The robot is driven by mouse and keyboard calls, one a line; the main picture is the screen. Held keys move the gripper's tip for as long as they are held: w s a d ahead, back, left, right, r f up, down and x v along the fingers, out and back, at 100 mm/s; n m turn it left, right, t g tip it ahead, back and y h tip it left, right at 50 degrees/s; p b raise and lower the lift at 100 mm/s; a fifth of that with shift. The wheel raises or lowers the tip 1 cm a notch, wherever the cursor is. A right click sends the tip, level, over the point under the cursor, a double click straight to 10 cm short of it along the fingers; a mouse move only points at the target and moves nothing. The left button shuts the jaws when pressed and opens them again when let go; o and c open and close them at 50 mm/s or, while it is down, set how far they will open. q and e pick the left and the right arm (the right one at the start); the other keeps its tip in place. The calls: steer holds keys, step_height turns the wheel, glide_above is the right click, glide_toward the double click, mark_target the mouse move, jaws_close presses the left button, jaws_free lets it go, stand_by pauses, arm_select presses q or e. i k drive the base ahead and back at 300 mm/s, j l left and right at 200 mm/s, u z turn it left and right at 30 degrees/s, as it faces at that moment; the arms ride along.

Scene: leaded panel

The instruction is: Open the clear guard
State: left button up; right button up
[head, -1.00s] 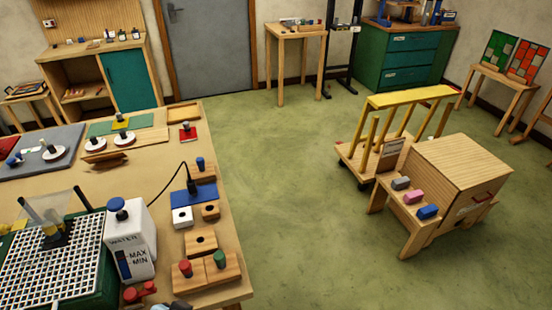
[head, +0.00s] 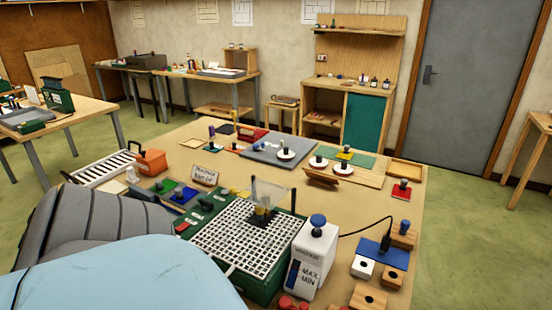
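The clear guard (head: 283,198) is a thin see-through panel on the green grinder (head: 262,288). It stands over the dark grinding head (head: 262,214), above the white grid top (head: 225,236). I cannot tell from this view whether it is shut or partly raised. The white water tank (head: 316,250) with a blue knob stands at the grinder's right side. Neither of my grippers is in view, and nothing is seen touching the guard.
A large grey and light blue form (head: 110,272) blocks the lower left, hiding the table's near left part. Wooden blocks with holes (head: 369,297) and a black cable (head: 365,228) lie right of the tank. The workbench (head: 408,215) has other tools behind the grinder.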

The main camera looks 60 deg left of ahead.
mark_target(233, 191)
steer(key=k+j, duration=0.15)
steer(key=j, duration=0.2)
steer(key=k+j+u, duration=0.15)
steer(key=j, duration=0.25)
steer(key=k+j, duration=0.2)
steer(key=j, duration=0.2)
steer(key=k+j+u, duration=0.15)
steer(key=j, duration=0.2)
steer(key=k+j, duration=0.1)
steer(key=j, duration=0.3)
steer(key=k+j+u, duration=0.15)
steer(key=j, duration=0.3)
steer(key=k+j, duration=0.1)
steer(key=j, duration=0.3)
steer(key=j+u, duration=0.35)
steer(key=u, duration=0.15)
